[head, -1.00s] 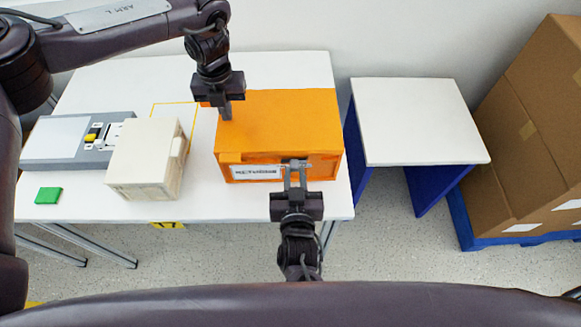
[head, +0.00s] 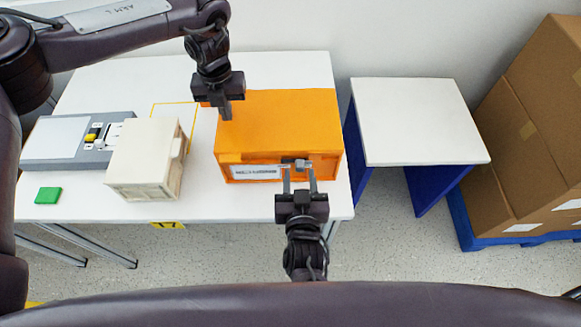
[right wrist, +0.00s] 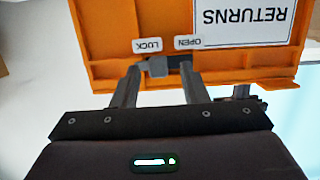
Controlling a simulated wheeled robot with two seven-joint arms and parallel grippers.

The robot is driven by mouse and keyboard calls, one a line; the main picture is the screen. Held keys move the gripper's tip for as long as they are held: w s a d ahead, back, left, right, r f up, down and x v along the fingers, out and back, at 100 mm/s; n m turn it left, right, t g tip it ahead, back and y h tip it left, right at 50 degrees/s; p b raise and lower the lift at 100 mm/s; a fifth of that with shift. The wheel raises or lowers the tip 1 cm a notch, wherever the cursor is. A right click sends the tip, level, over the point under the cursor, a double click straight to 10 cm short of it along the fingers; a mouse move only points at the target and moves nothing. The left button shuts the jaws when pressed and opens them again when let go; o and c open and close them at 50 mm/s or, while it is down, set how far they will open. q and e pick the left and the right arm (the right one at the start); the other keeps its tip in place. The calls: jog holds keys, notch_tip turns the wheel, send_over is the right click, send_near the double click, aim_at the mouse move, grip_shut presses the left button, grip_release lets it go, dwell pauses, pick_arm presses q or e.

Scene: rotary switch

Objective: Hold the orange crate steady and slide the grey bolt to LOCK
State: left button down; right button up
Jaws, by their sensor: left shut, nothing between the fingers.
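The orange crate (head: 275,118) stands on the white table with its labelled front towards me. The grey bolt (right wrist: 158,67) is on that front; in the right wrist view, which shows it upside down, it sits by the LOCK label (right wrist: 147,46), away from the OPEN label (right wrist: 188,42). It also shows small in the head view (head: 301,163). My right gripper (head: 299,177) is open at the crate's front, one finger on each side of the bolt; contact is unclear. My left gripper (head: 226,114) is shut and empty, its tips against the crate's upper left edge.
A cream box (head: 143,160) stands left of the crate. Beyond it lie a grey device (head: 65,150) with a yellow knob and a green block (head: 48,195). An empty white side table (head: 415,120) and stacked cartons (head: 535,130) are to the right.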

pick_arm(q)
jog(key=shift+s+f, duration=0.25)
jog(key=shift+f, duration=0.05)
pick_arm(e)
jog(key=s, duration=0.4)
jog(key=shift+s+r, duration=0.25)
jog(key=shift+r, duration=0.15)
pick_arm(q)
jog(key=shift+r, duration=0.15)
pick_arm(e)
jog(key=shift+r, duration=0.1)
pick_arm(q)
jog(key=shift+w+r+p, duration=0.2)
jog(key=shift+r+p, duration=2.35)
jog(key=shift+r, duration=0.55)
pick_arm(e)
notch_tip(320, 180, up, 5)
jog(key=shift+w+f, duration=0.1)
jog(key=shift+f, duration=0.05)
pick_arm(q)
jog(key=shift+f, duration=0.1)
